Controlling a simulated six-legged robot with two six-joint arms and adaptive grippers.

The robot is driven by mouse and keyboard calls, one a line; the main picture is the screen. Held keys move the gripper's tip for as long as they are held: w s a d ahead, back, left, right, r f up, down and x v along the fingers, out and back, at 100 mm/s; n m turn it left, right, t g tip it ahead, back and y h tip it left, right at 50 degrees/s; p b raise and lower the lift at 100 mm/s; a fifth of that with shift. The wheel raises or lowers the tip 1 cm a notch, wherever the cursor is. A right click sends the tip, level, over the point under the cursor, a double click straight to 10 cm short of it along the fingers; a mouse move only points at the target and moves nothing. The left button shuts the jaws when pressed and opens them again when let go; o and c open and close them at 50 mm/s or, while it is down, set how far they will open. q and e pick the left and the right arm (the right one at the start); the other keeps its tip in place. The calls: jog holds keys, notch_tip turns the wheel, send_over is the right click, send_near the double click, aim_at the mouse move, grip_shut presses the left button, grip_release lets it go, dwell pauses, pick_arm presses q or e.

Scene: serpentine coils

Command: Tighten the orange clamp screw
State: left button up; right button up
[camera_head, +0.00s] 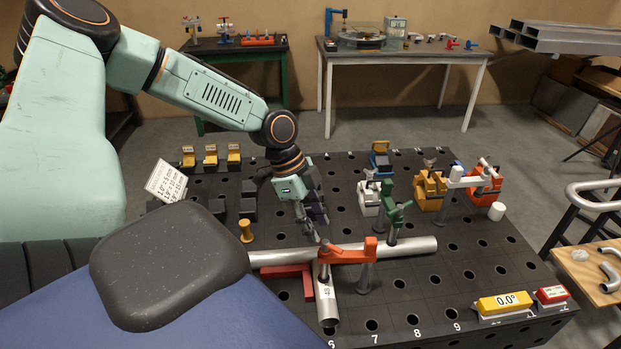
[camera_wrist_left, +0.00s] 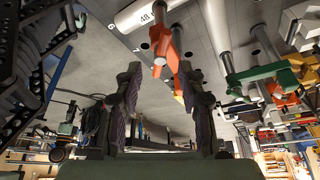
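The orange clamp (camera_head: 347,256) stands on a grey post in the black table. Its arm reaches left over the joint of two grey pipes. My left gripper (camera_head: 314,235) points down at the left end of that clamp, close to its screw end. In the left wrist view the orange clamp (camera_wrist_left: 162,40) shows between the two dark fingers of my left gripper (camera_wrist_left: 160,70), which are apart with a gap between them. Whether they touch the screw cannot be told. The screw itself is too small to make out in the head view. My right gripper is not in view.
A long grey pipe (camera_head: 411,246) runs across the table, with a short labelled pipe (camera_head: 327,304) joining it. A green clamp (camera_head: 397,208) stands just behind. A yellow gauge (camera_head: 503,302) lies at front right.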

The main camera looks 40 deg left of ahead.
pick_arm(q)
jog(key=shift+v, duration=1.5)
jog(key=shift+w, duration=0.1)
jog(key=s+d+f+n+g, duration=0.1)
jog(key=s+d+f+n, duration=0.35)
jog(key=d, duration=0.25)
jog(key=s+d+f+n, duration=0.3)
jog(key=d+f+n, duration=0.1)
jog(key=d+f, duration=0.25)
jog(key=s+d+f+n+g+y, duration=0.15)
jog(key=s+f+n+y, duration=0.4)
jog(key=s, duration=1.05)
notch_tip(320, 180, down, 27)
jog(key=h+b, duration=0.1)
jog(key=b, duration=2.3)
jog(key=shift+w+d+r+t, duration=0.2)
jog(key=shift+w+d+t, duration=0.15)
jog(key=shift+w+d, duration=0.15)
